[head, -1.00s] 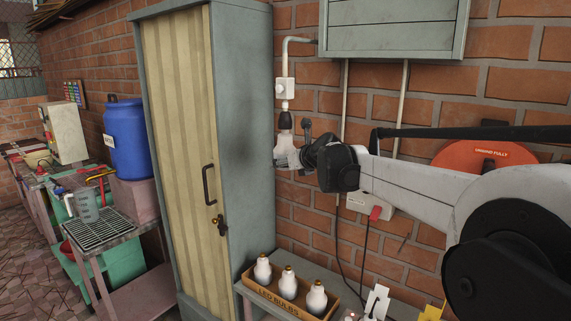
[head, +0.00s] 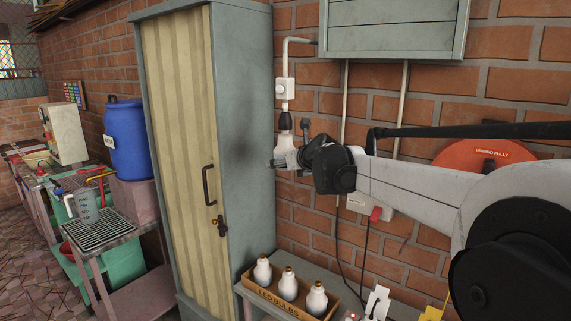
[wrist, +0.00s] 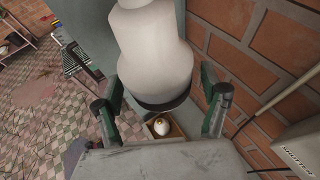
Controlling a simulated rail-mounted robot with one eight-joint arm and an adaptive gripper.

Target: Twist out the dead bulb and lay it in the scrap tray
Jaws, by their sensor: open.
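The dead bulb (head: 284,142) is white and hangs upright below a dark lampholder (head: 286,118) on a pipe by the cabinet. In the wrist view the bulb (wrist: 155,55) fills the top middle, with a dark band at its lower end. My gripper (head: 279,162) is at the bulb's lower part in the head view. In the wrist view its fingers (wrist: 163,100) stand apart on either side of the bulb's lower end, with gaps visible. I cannot single out a scrap tray for certain.
A box marked LED BULBS (head: 262,294) holds three white bulbs on a bench below. A tall grey cabinet (head: 243,150) stands close left of the bulb. The brick wall (head: 310,215) is behind; a wall box (head: 392,30) hangs above right.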

